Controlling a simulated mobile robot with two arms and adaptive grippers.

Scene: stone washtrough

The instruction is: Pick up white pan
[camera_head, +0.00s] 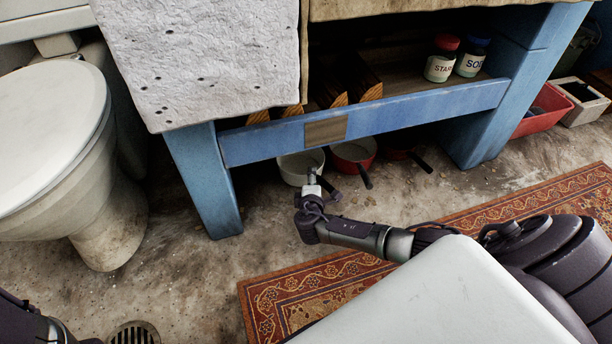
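The white pan (289,171) sits on the floor under the blue-framed bench, leftmost of the pans there. Its inside and rim show; part of it is behind my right gripper. My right gripper (312,178) reaches in at the pan's right front side, overlapping its edge in the picture. A short dark handle-like piece shows just right of the gripper. I cannot tell whether the fingers touch the pan or whether they are open or shut. Part of my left arm shows in the bottom left corner; its gripper is out of view.
A red pan (353,153) stands close on the right, with another dark red pan (398,154) beyond. The bench's blue rail (400,113) runs above the pans, and a blue leg (205,180) stands left. A toilet (50,140) is at left; a patterned rug (290,295) lies in front.

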